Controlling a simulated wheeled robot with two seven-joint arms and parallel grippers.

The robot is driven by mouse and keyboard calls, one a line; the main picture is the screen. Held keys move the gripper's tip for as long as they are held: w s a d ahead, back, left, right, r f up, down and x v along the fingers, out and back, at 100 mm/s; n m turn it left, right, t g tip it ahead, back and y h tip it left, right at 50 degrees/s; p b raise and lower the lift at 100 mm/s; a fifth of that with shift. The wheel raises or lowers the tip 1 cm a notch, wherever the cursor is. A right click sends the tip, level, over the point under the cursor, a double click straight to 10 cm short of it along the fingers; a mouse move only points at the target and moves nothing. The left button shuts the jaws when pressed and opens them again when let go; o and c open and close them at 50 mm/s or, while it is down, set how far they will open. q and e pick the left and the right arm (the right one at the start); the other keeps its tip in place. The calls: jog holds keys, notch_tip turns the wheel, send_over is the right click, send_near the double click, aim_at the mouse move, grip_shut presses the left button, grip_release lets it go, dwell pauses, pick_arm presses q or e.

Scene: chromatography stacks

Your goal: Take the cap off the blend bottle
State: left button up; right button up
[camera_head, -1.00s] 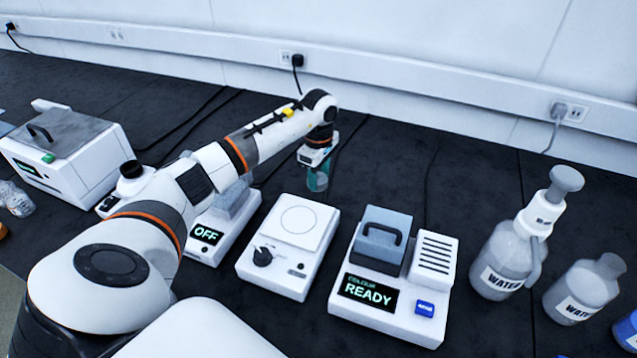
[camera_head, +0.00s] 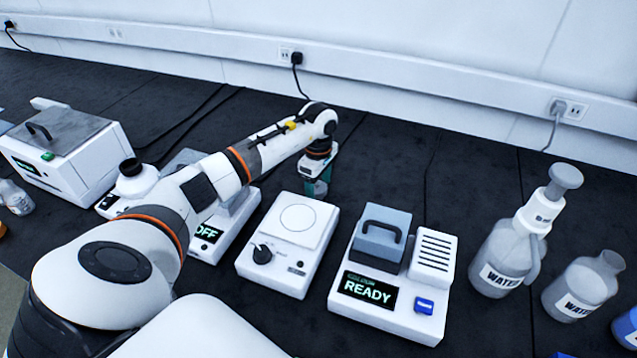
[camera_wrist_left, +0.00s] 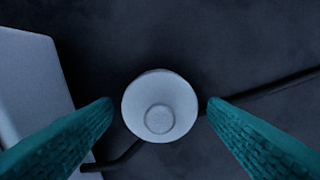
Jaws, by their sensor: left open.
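My left gripper (camera_head: 317,190) is low over the dark bench, behind the white hotplate-like device. In the left wrist view its teal fingers (camera_wrist_left: 160,108) are open, one on each side of a round white object (camera_wrist_left: 160,105) with a smaller circle inside. A gap shows on both sides of it. I cannot tell whether this is the blend bottle's cap or another vessel; the gripper hides it in the head view. A white bottle with a black cap (camera_head: 130,168) stands at the left, partly behind my arm. No blend label is readable. My right gripper is not in view.
The hotplate-like device (camera_head: 283,275) and the READY device (camera_head: 390,315) stand in front of the gripper. An OFF device (camera_head: 208,233) is partly behind my arm. WATER bottles (camera_head: 497,262) stand at the right. A dark cable crosses the bench near the round object.

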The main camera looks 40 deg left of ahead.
aim_at(318, 183)
pick_arm(q)
jog(key=shift+r, duration=0.1)
notch_tip(318, 183, up, 12)
jog(key=shift+b, duration=0.3)
